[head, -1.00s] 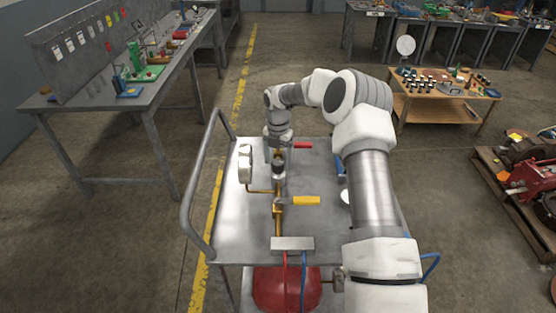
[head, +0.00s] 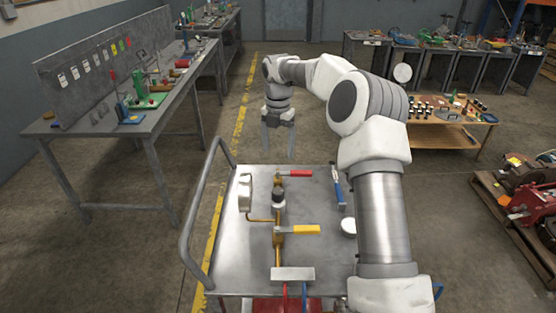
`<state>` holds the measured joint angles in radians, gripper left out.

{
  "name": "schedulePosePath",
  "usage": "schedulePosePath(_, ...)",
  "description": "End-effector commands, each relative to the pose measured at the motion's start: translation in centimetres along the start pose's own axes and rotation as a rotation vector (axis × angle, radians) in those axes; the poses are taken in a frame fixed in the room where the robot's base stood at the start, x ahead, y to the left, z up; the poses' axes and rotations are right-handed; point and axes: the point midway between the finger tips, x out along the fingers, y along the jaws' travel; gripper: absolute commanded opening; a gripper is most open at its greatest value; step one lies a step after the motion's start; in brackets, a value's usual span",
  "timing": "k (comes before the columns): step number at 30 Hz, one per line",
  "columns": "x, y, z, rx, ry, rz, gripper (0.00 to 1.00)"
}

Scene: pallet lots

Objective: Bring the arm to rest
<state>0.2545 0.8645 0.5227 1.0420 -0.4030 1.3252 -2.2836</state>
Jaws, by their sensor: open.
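My gripper (head: 278,153) hangs pointing down above the far edge of the metal cart (head: 258,240), with its two fingers spread apart and nothing between them. My arm reaches from the lower right, up and over to the left. On the cart top stands a brass pipe assembly with a red-handled valve (head: 293,174) at the far end and a yellow-handled valve (head: 299,230) nearer to me. The gripper is apart from both handles. The red handle and the yellow handle both point right.
A blue-handled tool (head: 339,189) and a white round piece (head: 348,227) lie on the cart's right side. A long workbench (head: 155,122) stands left. A wooden table (head: 432,132) stands back right, and a pallet (head: 511,232) with machine parts at right. The floor beyond the cart is clear.

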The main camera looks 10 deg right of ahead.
Motion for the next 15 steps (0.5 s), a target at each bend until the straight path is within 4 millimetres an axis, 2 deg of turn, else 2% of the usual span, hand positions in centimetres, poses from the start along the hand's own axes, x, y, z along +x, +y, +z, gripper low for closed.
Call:
schedulePosePath(3, -0.82, 0.03, -0.03, 0.0, 0.0, 0.001, 0.84)
schedulePosePath(15, -1.21, 0.01, -0.16, 0.006, -0.002, 0.0, 0.84)
